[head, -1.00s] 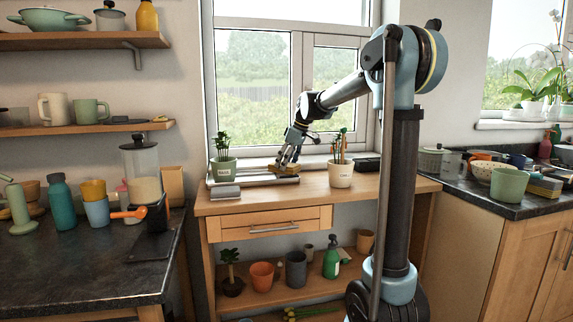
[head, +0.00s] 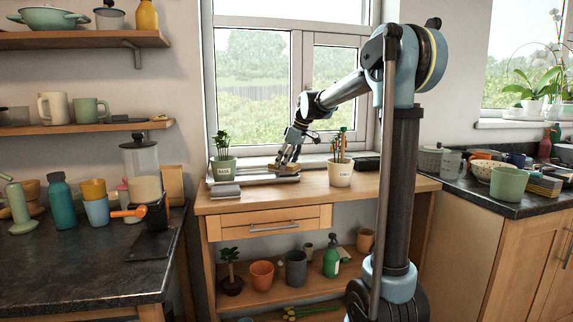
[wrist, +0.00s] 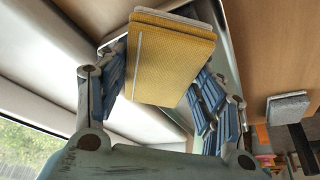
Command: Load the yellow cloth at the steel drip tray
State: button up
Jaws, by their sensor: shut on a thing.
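The yellow cloth (wrist: 172,62), folded flat, is between the blue fingers of my gripper (wrist: 165,88) in the wrist view. My gripper is shut on it. In the head view my gripper (head: 288,158) points down at the right part of the steel drip tray (head: 258,181) on the wooden bench under the window. The tray's shiny rim (wrist: 232,62) shows behind the cloth in the wrist view. The cloth is low over the tray; I cannot tell whether it touches it. The cloth is mostly hidden by the fingers in the head view.
A potted plant (head: 223,168) stands by the tray's left end, with a grey block (head: 225,190) in front. The bench's front strip (head: 280,197) is mostly clear.

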jog(key=shift+r, duration=3.5)
